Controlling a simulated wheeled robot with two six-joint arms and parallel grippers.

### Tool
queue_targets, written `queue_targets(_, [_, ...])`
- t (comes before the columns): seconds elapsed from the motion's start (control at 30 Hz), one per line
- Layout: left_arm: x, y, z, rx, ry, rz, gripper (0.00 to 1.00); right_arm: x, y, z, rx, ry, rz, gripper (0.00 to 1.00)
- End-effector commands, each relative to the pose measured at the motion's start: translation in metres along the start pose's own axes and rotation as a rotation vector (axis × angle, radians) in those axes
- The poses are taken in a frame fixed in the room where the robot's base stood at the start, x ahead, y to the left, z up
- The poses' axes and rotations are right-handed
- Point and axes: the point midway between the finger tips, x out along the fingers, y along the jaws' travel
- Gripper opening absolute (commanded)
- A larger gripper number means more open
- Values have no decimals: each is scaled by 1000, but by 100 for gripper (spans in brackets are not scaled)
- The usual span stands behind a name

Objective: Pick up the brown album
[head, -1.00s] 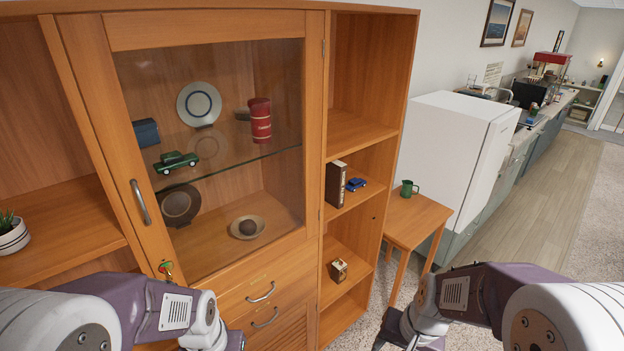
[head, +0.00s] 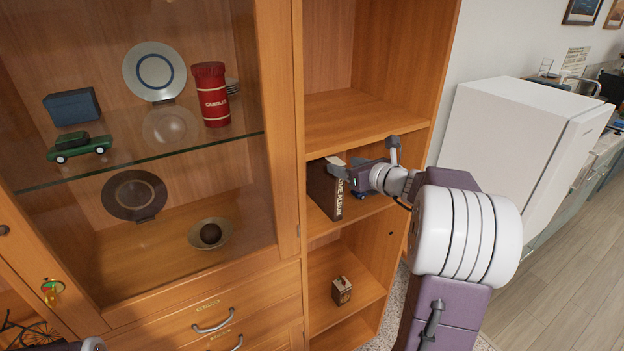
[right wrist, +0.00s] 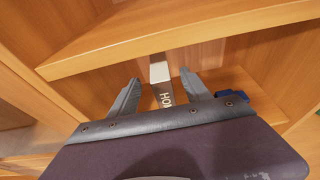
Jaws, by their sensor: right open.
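The brown album (head: 322,190) stands upright on the middle shelf of the cabinet's open right column, its lettered spine facing out. My right gripper (head: 348,172) is at that shelf, in front of the album's upper part, and hides some of it. In the right wrist view the gripper (right wrist: 160,77) is open, one finger on each side of the album (right wrist: 166,97). The album's pale top and part of its lettering show between the fingers. I cannot tell whether either finger touches it. My left gripper is out of view.
A blue toy car (right wrist: 236,97) sits right of the album on the same shelf. The shelf board above (head: 350,118) is close over the gripper. A small box (head: 341,291) stands on the shelf below. Glass-doored shelves (head: 150,160) are left; a white fridge (head: 520,140) is right.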

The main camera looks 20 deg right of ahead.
Motion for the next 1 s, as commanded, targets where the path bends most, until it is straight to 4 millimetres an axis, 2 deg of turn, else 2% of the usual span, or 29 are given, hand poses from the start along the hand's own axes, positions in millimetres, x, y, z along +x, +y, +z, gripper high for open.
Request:
queue_targets(0.13, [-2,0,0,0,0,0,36,3,1,1,-1,2,2,56])
queue_targets(0.33, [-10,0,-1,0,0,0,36,33,1,1,-3,4,4,56])
queue_targets(0.53, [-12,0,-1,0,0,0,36,43,0,0,-3,3,3,56])
queue_targets(0.7, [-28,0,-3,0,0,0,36,73,-2,1,-2,7,5,56])
queue_targets(0.8, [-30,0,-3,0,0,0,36,87,-3,0,-4,4,4,56])
queue_targets(1.0, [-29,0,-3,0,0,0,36,92,-3,-2,-5,4,2,56])
